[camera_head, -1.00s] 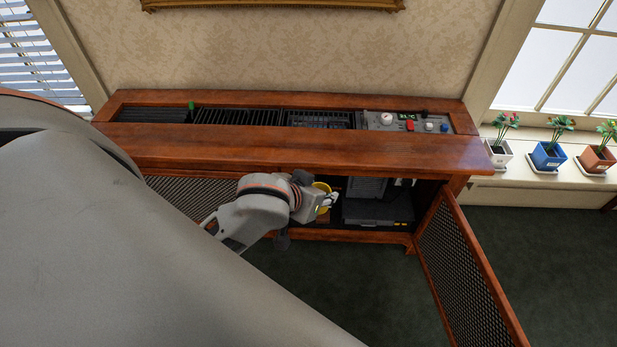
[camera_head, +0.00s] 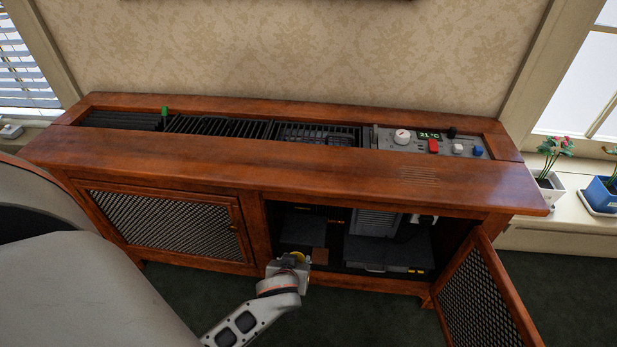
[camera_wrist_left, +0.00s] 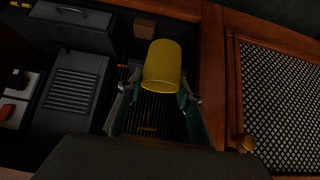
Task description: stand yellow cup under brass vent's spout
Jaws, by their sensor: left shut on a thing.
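The yellow cup (camera_head: 302,257) is mostly hidden by my left gripper (camera_head: 294,262) in the head view. The left wrist view shows the cup (camera_wrist_left: 162,66) plainly, with the left gripper's fingers (camera_wrist_left: 164,96) shut on its two sides. The gripper holds it at the front of the open cabinet bay, near the middle post. I cannot make out a brass vent or its spout for sure; small orange marks (camera_head: 337,222) show in the dark back of the bay. My right gripper is not in view.
A brown block (camera_head: 320,255) sits in the bay near the cup. A dark grey unit (camera_head: 372,252) fills the bay's right part. The right mesh door (camera_head: 487,298) stands open; the left mesh door (camera_head: 165,224) is shut. Controls (camera_head: 430,142) are on top.

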